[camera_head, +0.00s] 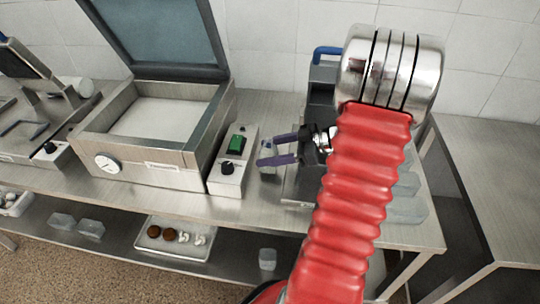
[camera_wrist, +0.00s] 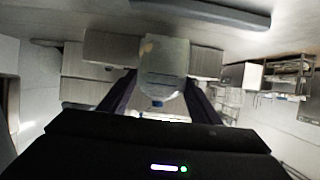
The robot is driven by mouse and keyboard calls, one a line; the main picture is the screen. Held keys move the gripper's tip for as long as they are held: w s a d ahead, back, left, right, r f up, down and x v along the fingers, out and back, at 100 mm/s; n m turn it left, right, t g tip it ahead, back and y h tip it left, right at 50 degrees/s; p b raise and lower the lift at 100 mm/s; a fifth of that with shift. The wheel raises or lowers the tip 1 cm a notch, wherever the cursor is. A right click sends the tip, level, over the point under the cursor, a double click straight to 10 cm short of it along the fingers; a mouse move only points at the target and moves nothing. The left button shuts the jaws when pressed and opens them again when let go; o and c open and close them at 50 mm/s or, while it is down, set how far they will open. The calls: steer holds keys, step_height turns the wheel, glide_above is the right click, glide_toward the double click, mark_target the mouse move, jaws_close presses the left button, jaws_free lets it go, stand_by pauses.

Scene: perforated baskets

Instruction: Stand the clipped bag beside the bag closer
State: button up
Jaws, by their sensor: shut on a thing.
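A translucent bag (camera_wrist: 165,62) is between the two purple fingers of my gripper (camera_head: 264,153). In the wrist view a small blue clip (camera_wrist: 157,103) shows at its near end, and the fingers press on both sides. In the head view the bag (camera_head: 268,169) is small and partly hidden by the fingers. A dark grey machine with a blue handle (camera_head: 322,80), which looks like the bag closer, stands just right of my gripper. My arm hides much of it. I cannot tell whether the bag touches the bench.
The open-lidded chamber machine (camera_head: 135,160) and a control box with a green switch (camera_head: 232,165) stand to the left, close to my gripper. Clear containers (camera_head: 408,210) are on the right. A lower shelf holds a tray (camera_head: 172,252).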

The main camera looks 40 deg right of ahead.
steer(key=shift+f, duration=0.85)
steer(key=o, duration=1.2)
steer(key=shift+f, duration=0.1)
steer(key=v, duration=1.1)
steer(key=shift+d, duration=0.15)
steer(key=shift+s+d+r, duration=0.2)
steer(key=shift+s+r, duration=0.05)
steer(key=shift+s, duration=0.1)
